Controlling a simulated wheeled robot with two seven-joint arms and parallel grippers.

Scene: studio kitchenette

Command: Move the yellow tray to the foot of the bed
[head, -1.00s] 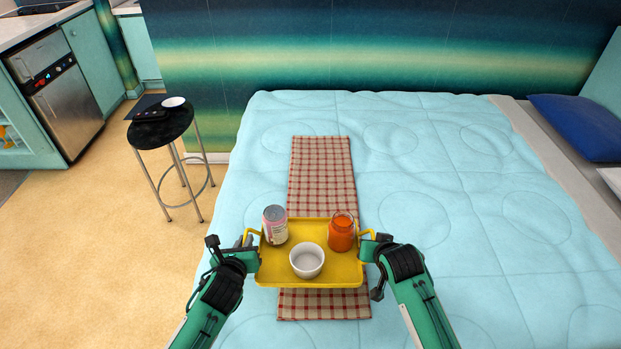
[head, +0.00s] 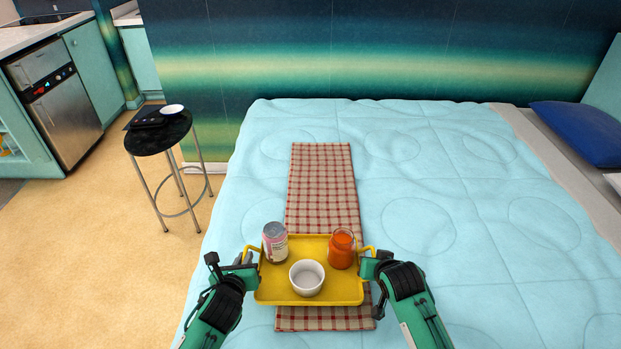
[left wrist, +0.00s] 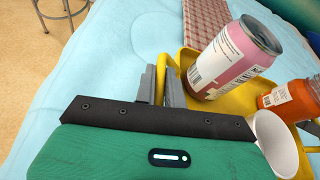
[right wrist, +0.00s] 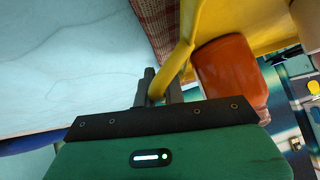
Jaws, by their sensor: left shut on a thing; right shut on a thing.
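The yellow tray (head: 330,291) is held level between my two grippers, over the checked runner on the bed. It carries a pink and white can (head: 274,243), a jar of orange contents (head: 342,249) and a white bowl (head: 307,278), all upright. My left gripper (head: 250,263) is shut on the tray's left handle, which shows between its fingers in the left wrist view (left wrist: 170,85). My right gripper (head: 372,265) is shut on the right handle, also seen in the right wrist view (right wrist: 160,90). I cannot tell whether the tray touches the runner.
The red checked runner (head: 322,185) lies lengthwise on the light blue bed (head: 440,220). A black stool (head: 160,138) with a white dish (head: 172,109) stands left of the bed. A blue pillow (head: 578,132) lies at the far right. The bed around the tray is clear.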

